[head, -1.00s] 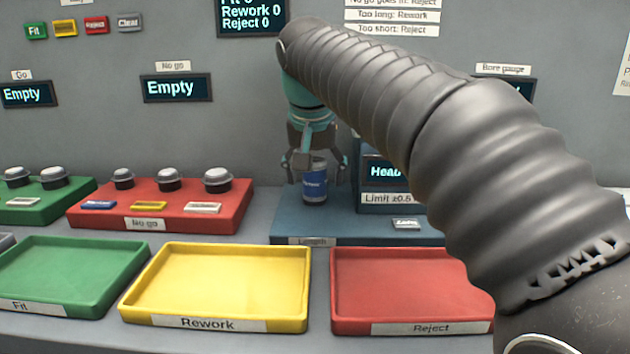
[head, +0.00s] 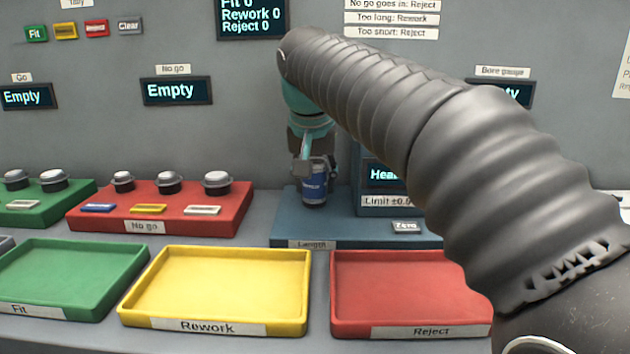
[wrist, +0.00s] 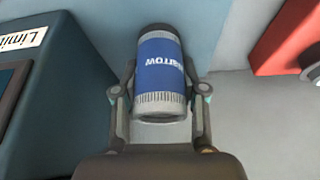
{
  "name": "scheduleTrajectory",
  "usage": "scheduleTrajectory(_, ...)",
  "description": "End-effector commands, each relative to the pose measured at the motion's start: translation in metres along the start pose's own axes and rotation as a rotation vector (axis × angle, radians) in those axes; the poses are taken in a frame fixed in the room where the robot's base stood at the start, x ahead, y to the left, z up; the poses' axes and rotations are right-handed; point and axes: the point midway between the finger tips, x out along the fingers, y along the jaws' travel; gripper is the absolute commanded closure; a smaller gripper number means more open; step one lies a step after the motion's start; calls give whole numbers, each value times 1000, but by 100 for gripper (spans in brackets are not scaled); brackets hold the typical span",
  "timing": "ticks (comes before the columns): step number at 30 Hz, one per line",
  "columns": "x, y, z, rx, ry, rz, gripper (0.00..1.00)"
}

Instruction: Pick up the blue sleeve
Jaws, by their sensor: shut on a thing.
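The blue sleeve (head: 314,187) stands upright on the blue length gauge base (head: 290,229), left of the gauge's dark display. It has a blue band with white lettering and grey ends. My gripper (head: 316,172) comes down over it from above and behind in the head view. In the wrist view the sleeve (wrist: 161,75) lies between the two fingers of my gripper (wrist: 160,98), which are shut on its sides. Whether its lower end touches the base is hard to tell.
The gauge housing (head: 374,190) stands close to the right of the sleeve. The red No go block (head: 240,205) with several grey-topped gauges is to the left. Green (head: 20,308), yellow (head: 140,318) and red (head: 350,326) trays lie in front. My arm hides the right side.

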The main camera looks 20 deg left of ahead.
Motion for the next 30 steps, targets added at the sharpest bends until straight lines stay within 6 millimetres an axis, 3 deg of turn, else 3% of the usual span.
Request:
scheduleTrajectory(5, -11, 0, -5, 0, 3, -1, 100)
scheduleTrajectory(18, -70, 0, -30, 0, 5, -2, 100)
scheduleTrajectory(30, -91, 0, -37, 0, 2, -1, 100)
